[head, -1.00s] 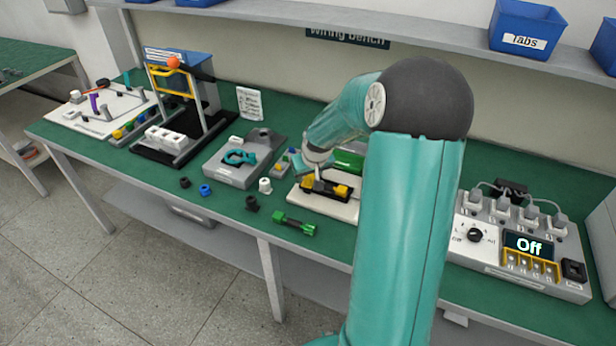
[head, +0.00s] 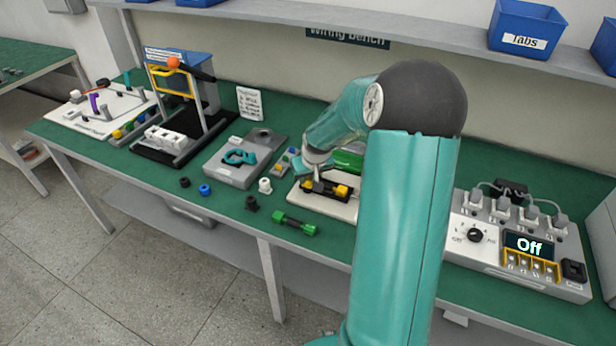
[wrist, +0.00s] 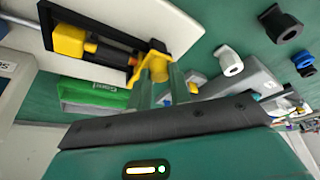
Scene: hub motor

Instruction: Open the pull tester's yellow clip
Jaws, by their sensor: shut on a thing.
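The pull tester (head: 318,207) is a white base with a black frame on the bench. A yellow block (head: 341,190) sits at its right end in the head view; it also shows in the wrist view (wrist: 70,42). The yellow clip (wrist: 157,50) is at the other end of the black frame in the wrist view. My gripper (wrist: 158,82) has its clear greenish fingers shut on the yellow clip. In the head view my gripper (head: 317,178) is over the tester's left end, and it hides much of the clip.
A green tray (wrist: 88,92) stands close beside the tester. White (head: 265,185), black (head: 252,203) and blue (head: 205,189) fittings and a green cylinder (head: 295,223) lie nearby. A grey fixture (head: 225,170) is to the left. A switch box reading "Off" (head: 490,262) is to the right.

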